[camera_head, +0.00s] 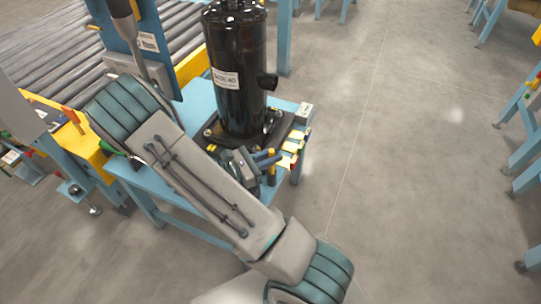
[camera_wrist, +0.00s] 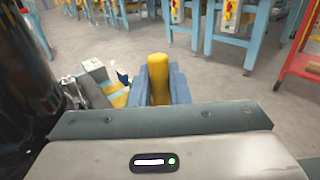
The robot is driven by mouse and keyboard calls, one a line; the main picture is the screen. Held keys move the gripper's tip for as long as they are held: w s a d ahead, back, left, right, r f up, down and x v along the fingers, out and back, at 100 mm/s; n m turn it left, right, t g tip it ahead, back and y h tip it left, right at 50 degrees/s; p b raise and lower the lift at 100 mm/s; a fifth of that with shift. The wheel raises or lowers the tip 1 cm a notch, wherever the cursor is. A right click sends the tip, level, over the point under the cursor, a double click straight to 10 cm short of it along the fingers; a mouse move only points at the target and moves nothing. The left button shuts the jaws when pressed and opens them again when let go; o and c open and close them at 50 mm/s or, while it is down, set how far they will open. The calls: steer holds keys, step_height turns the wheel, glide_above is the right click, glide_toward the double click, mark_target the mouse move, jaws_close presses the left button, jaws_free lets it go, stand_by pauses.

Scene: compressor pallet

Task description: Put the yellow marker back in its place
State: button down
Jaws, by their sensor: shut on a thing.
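The yellow marker (camera_wrist: 158,78) stands upright in the middle of the wrist view, with blue-grey pieces close on both sides. My gripper (camera_wrist: 160,92) is shut on it. In the head view my gripper (camera_head: 256,163) is low at the front right corner of the blue pallet table, beside the black compressor. A small yellow tip of the marker (camera_head: 271,152) shows there. The marker's lower end is hidden, and I cannot tell whether it touches a holder.
The tall black compressor (camera_head: 236,75) stands on the blue table (camera_head: 201,97) close to my gripper. Yellow-and-white pieces (camera_head: 294,142) lie at the table's right edge. A roller conveyor (camera_head: 55,60) is at the left. The grey floor (camera_head: 410,150) to the right is clear.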

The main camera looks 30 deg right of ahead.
steer(key=shift+f+b, duration=0.45)
steer(key=shift+f, duration=0.35)
steer(key=c, duration=1.3)
jaws_free()
steer(key=a+p, duration=0.2)
steer(key=a, duration=1.2)
steer(key=shift+d+r, duration=0.1)
steer(key=s+r+m+t+y+p, duration=0.1)
steer(key=s+r+m+y+p, duration=0.3)
steer(key=r, duration=0.9)
steer(key=s+d+r+m+t+y+p, duration=0.1)
steer(key=s+r+m+y+p, duration=0.3)
steer(key=r+m+y+p, duration=0.4)
steer(key=s+d+r+m+y+p, duration=0.1)
steer(key=s+r+m+y+p, duration=0.3)
steer(key=r, duration=1.5)
steer(key=shift+d+m+t+y+p, duration=0.1)
steer(key=shift+m+t+y+p, duration=0.3)
steer(key=shift+m+y+p, duration=1.2)
